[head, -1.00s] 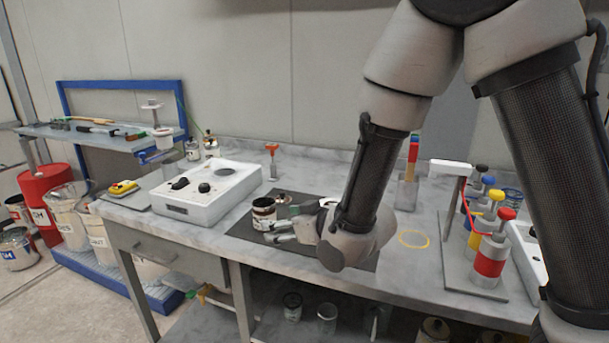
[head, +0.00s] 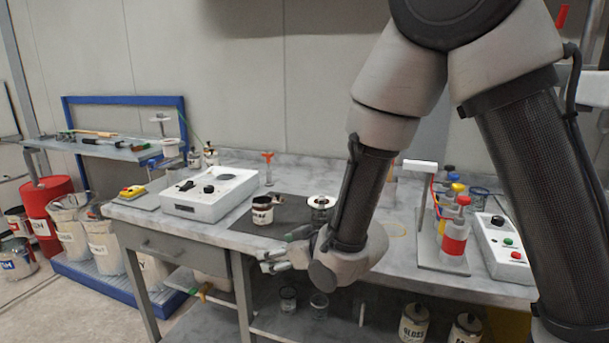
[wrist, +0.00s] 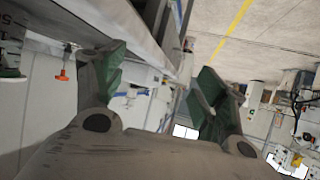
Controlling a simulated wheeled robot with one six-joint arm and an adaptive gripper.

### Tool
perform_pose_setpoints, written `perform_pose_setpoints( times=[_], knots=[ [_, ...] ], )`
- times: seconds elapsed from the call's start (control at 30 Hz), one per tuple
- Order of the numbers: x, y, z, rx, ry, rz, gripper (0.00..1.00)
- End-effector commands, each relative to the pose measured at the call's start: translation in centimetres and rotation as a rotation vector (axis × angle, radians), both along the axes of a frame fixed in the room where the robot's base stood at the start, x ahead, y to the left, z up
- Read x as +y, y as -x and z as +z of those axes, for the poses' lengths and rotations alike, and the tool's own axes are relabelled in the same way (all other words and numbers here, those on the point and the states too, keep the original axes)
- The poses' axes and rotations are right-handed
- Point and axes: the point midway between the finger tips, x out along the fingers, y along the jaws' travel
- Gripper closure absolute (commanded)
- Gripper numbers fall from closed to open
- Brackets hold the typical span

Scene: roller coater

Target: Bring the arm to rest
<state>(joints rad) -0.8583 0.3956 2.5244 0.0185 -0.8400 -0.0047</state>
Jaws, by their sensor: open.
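My gripper (head: 282,250) is at the front edge of the workbench (head: 215,238) in the head view, pointing left. In the wrist view my gripper (wrist: 158,85) shows two green-padded fingers spread apart with nothing between them. My arm comes down from the upper right and bends at the wrist in front of the bench. A small labelled can (head: 262,213) stands on the dark mat (head: 290,207) behind the gripper, apart from it. A second round can or lid (head: 321,203) is on the mat, close beside my forearm. My forearm hides part of the bench behind it.
A white hotplate-like device (head: 210,196) stands left on the bench. A rack with coloured canisters (head: 455,238) and a button box (head: 505,250) are at right. Cans (head: 414,322) and jars (head: 288,300) sit on the lower shelf. Floor at front left is open.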

Motion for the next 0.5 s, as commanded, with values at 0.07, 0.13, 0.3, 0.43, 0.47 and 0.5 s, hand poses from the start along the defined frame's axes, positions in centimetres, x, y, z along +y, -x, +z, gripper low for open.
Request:
perform_pose_setpoints(
  times=[0.07,0.13,0.3,0.43,0.47,0.5],
  knots=[
    [-0.4,0.4,-0.9,0.031,0.034,0.001,0.28],
    [-0.9,0.8,-1.9,0.063,0.070,0.001,0.28],
    [-2.7,2.5,-4.8,0.170,0.190,0.002,0.28],
    [-4.8,4.3,-6.5,0.273,0.304,0.003,0.28],
    [-5.4,4.8,-6.7,0.298,0.331,0.001,0.28],
    [-6.3,5.3,-6.8,0.331,0.366,-0.004,0.28]
  ],
)
